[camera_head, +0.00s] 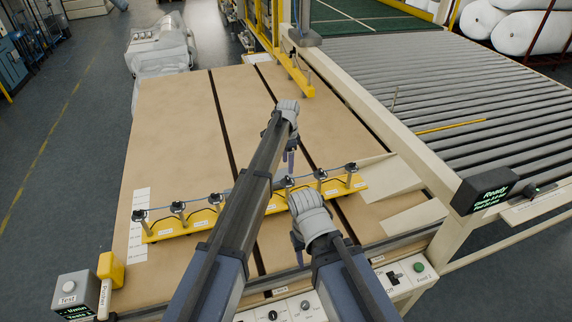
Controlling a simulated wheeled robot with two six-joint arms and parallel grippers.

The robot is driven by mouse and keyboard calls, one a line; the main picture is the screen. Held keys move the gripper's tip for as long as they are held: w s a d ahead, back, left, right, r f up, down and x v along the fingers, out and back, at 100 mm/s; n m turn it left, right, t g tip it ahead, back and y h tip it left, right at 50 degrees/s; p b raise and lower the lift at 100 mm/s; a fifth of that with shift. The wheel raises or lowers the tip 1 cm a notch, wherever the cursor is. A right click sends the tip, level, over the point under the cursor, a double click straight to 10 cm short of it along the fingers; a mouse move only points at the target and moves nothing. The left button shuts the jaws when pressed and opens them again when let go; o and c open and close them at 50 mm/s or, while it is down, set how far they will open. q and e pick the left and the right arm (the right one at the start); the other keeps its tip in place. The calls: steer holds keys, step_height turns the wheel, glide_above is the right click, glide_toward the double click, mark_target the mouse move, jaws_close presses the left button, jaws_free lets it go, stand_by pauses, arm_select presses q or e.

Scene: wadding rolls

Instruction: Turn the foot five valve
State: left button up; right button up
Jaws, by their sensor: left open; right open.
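A yellow bar (190,226) with a row of small upright valves lies across the brown table. Its labels are too small to read, so I cannot tell which valve is foot five. Valves show at the left end (140,215) and the right end (351,168); my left arm hides part of the row. My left gripper (290,168) is open and points down just above a valve (288,184) right of that arm. I cannot tell whether it touches it. My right gripper (298,252) is open, low in front of the bar, and partly hidden by its wrist.
A control panel (330,300) with knobs runs along the front edge. A grey button box (77,292) and a yellow block (110,268) stand at front left. A roller conveyor (450,85) with a "Ready" display (486,191) is at right. The table behind the bar is mostly clear.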

mark_target(287, 177)
arm_select(q)
steer(key=shift+w+r, duration=0.25)
steer(key=shift+w, duration=0.15)
steer(key=shift+s+f, duration=0.1)
steer(key=shift+f, duration=0.15)
step_height(287, 177, down, 8)
steer(key=b, duration=0.8)
steer(key=shift+r, duration=0.25)
jaws_close()
